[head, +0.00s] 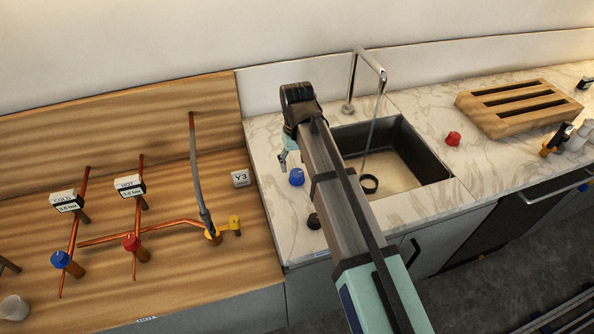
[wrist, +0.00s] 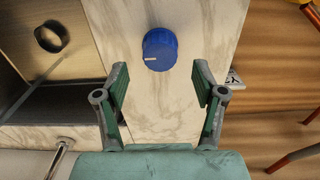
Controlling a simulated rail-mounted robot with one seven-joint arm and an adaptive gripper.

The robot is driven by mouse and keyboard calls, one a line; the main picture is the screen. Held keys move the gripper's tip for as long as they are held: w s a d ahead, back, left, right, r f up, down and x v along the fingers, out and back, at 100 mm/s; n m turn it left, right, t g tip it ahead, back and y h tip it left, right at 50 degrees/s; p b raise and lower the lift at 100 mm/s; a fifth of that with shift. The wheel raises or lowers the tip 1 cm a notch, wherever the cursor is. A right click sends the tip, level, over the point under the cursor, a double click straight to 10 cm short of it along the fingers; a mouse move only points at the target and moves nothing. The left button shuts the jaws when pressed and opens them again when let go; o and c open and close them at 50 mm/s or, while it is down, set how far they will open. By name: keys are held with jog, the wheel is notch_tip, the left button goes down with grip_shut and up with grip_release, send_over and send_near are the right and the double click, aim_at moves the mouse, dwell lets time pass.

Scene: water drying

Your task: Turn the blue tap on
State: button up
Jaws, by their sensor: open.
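A blue tap knob (head: 297,177) stands on the marble counter left of the sink. The wrist view shows this knob (wrist: 160,49) from above, with a short white mark on its top, just beyond and between my fingertips. My gripper (head: 286,158) is over the counter, close to the knob on its far-left side. In the wrist view my gripper (wrist: 161,74) is open and empty, its green-padded fingers apart. A second blue knob (head: 60,259) is on the wooden panel's pipe at left, below a gauge marked COLD (head: 67,200).
A red knob (head: 453,139) sits right of the dark sink (head: 432,170). A tall chrome spout (head: 352,80) has a pale stream below it. A black ring (head: 369,183) lies in the sink. A wooden rack (head: 520,112) is at right. A Y3 block (head: 240,178) stands near my gripper.

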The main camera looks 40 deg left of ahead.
aim_at(298, 173)
notch_tip(298, 173, up, 7)
dwell(0.3)
jog(key=shift+w+d, duration=0.1)
